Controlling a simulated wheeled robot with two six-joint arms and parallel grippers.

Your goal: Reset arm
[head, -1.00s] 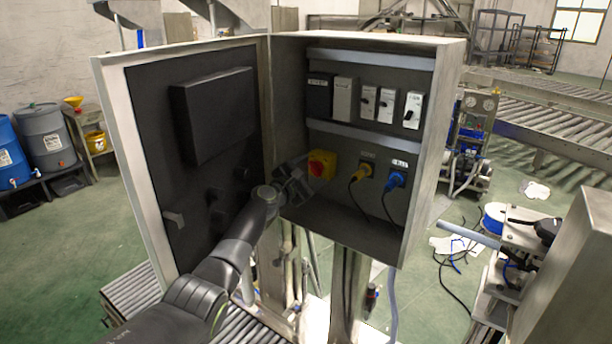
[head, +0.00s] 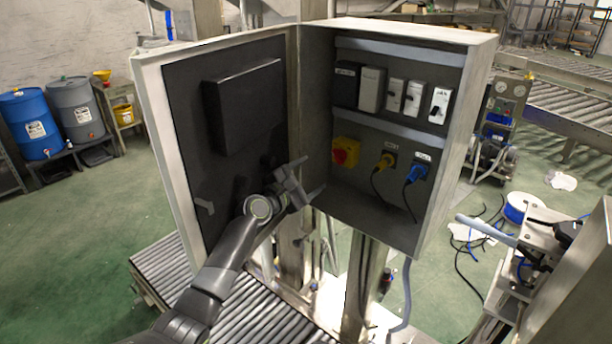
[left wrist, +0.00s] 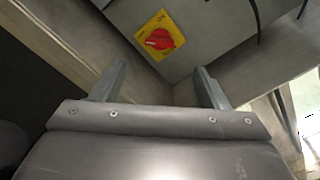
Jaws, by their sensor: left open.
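My left gripper (head: 308,178) is in front of the open electrical cabinet (head: 482,110), near its lower left corner and the door hinge side. In the left wrist view its two fingers (left wrist: 158,80) stand apart with nothing between them. A red rotary switch on a yellow plate (head: 345,152) sits inside the cabinet at lower left. It also shows ahead of the fingers in the left wrist view, where the red knob (left wrist: 158,39) is clear of them. My right gripper is in neither view.
The cabinet door (head: 152,130) stands open at the left. Breakers (head: 439,105) line the upper row, with a yellow plug (head: 386,161) and a blue plug (head: 417,172) below. A roller conveyor (head: 160,270) lies underneath. Drums (head: 30,122) stand far left.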

